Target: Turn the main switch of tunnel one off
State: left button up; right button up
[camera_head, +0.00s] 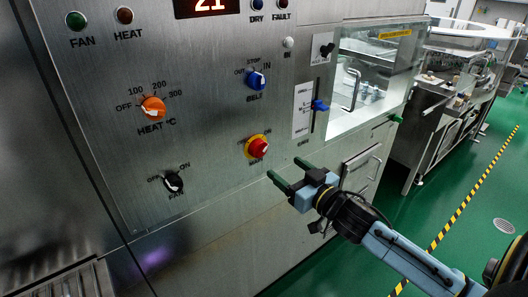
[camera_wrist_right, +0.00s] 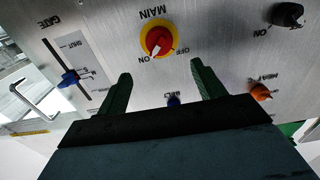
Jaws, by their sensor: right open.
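The main switch (camera_head: 257,147) is a red knob on a yellow ring on the steel panel, with ON and OFF marks around it. It also shows upside down in the right wrist view (camera_wrist_right: 158,39), under the label MAIN. My left gripper is out of view.
Nearby are the blue belt knob (camera_head: 256,79), orange heat knob (camera_head: 153,108), black fan knob (camera_head: 173,182) and blue gate lever (camera_head: 320,106). A glass-fronted chamber (camera_head: 372,75) with a handle is to the right. Green floor lies beyond.

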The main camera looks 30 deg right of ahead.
aim_at(263, 151)
jog(key=w, duration=1)
jog(key=shift+w+a, duration=0.2)
jog(key=shift+a, duration=0.2)
jog(key=c, duration=0.9)
jog(key=shift+c, duration=0.2)
